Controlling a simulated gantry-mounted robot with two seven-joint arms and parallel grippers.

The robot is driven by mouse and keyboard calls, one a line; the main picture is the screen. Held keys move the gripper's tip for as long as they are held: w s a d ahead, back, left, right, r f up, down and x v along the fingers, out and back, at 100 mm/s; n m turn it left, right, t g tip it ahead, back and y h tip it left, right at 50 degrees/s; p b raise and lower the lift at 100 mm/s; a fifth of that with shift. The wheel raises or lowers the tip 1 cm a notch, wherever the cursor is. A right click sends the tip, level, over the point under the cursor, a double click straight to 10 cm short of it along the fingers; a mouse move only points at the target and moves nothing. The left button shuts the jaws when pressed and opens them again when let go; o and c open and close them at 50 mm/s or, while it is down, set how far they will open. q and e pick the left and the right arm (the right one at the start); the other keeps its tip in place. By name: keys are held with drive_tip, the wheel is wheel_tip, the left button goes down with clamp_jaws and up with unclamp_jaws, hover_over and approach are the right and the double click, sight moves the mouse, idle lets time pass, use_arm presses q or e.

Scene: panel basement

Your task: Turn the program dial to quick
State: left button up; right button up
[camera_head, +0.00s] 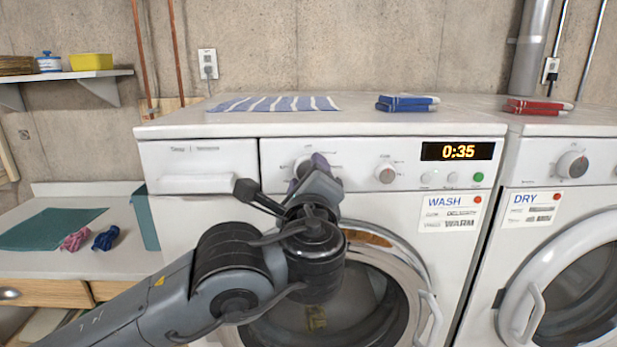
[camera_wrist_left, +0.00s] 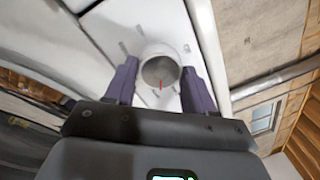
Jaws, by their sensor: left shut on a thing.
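The program dial (camera_head: 301,165) is the left round knob on the washer's white front panel, partly hidden by my gripper in the head view. My left gripper (camera_head: 307,173) has its purple fingers on either side of it and is shut on it. In the left wrist view the round grey dial (camera_wrist_left: 160,70) sits between the two fingers (camera_wrist_left: 159,80), with a red pointer mark on its face. The labels around the dial are too small and blurred to read. My right gripper is in neither view.
A second knob (camera_head: 385,172) and a display (camera_head: 458,151) reading 0:35 lie to the right, above small buttons (camera_head: 452,178). Folded blue cloths (camera_head: 407,103) and a striped towel (camera_head: 275,103) lie on the washer top. A dryer (camera_head: 560,160) stands at right, a counter (camera_head: 150,262) at left.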

use_arm(q)
drive_tip(key=m+p, duration=0.1)
drive_tip(key=m, duration=0.5)
drive_tip(key=m+h+p, duration=0.1)
drive_tip(key=m, duration=0.6)
drive_tip(key=shift+g, duration=0.4)
drive_tip(key=o, duration=1)
drive_tip(key=shift+r, duration=0.1)
drive_tip(key=shift+o, duration=0.2)
